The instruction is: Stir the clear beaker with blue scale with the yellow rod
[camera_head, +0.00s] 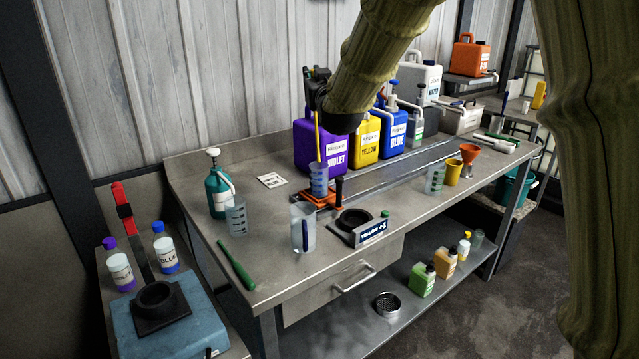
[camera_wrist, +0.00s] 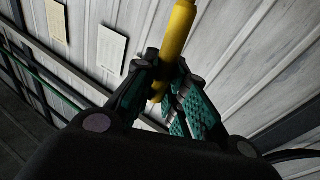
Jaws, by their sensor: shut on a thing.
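My gripper (camera_head: 317,88) is shut on the yellow rod (camera_head: 317,135), high above the back of the workbench. In the wrist view the rod (camera_wrist: 178,30) is pinched between the teal-padded fingers (camera_wrist: 168,84). In the head view the rod hangs nearly upright, and its lower end meets the mouth of a clear beaker with blue scale (camera_head: 318,182). I cannot tell how far the tip is inside. This beaker stands upright at the orange stand (camera_head: 318,201), in front of the violet canister (camera_head: 309,149).
Yellow (camera_head: 366,139) and blue (camera_head: 393,133) canisters stand at the right behind my arm. Other beakers stand at the left (camera_head: 236,216), front (camera_head: 303,229) and right (camera_head: 435,178). A black ring on a scale (camera_head: 354,222) is in front. A green rod (camera_head: 236,264) lies front left.

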